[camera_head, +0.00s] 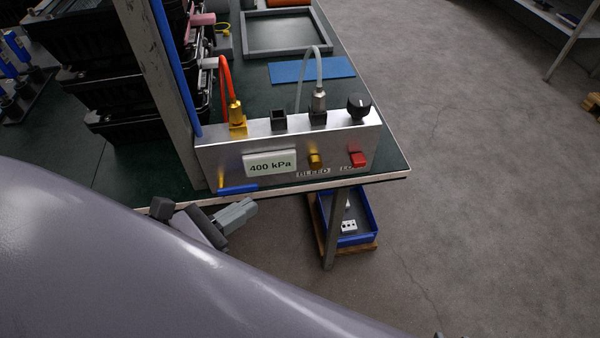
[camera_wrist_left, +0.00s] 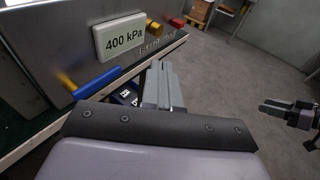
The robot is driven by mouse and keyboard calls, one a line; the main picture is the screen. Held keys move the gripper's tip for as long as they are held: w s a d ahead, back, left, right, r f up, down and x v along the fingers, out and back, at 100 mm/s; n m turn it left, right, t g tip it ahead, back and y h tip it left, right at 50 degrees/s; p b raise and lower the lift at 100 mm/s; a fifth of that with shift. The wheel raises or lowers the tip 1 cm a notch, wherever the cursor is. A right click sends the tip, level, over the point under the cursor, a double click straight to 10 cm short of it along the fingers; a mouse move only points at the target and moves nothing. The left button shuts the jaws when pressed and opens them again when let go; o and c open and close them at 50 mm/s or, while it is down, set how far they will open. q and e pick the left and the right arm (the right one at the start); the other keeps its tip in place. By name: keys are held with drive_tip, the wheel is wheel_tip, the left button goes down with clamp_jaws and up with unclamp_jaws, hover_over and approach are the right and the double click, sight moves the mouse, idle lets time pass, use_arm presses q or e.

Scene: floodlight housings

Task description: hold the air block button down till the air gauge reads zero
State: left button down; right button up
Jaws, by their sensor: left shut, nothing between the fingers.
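The air block (camera_head: 290,147) is a silver box on the bench's front edge. Its gauge (camera_head: 270,163) reads 400 kPa, also legible in the left wrist view (camera_wrist_left: 122,36). On the front face are a yellow button (camera_head: 315,161) above the label BLEED and a red button (camera_head: 357,159) at right. In the left wrist view the yellow button (camera_wrist_left: 153,26) shows beyond my fingers. My left gripper (camera_head: 249,208) is shut and empty, below and in front of the block, apart from both buttons. My right gripper (camera_wrist_left: 272,106) shows at the right of the wrist view; its jaw state is unclear.
A blue-handled lever (camera_head: 238,189) sticks out at the block's lower left. Red and grey hoses rise from its top beside a black knob (camera_head: 358,106). A grey post (camera_head: 160,80) stands left. A blue bin (camera_head: 348,222) sits below the bench.

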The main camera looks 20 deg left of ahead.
use_arm(q)
drive_tip(key=shift+w, duration=0.1)
drive_tip(key=p, duration=0.3)
approach(311, 168)
drive_tip(key=x, duration=0.5)
drive_tip(key=shift+x, duration=0.95)
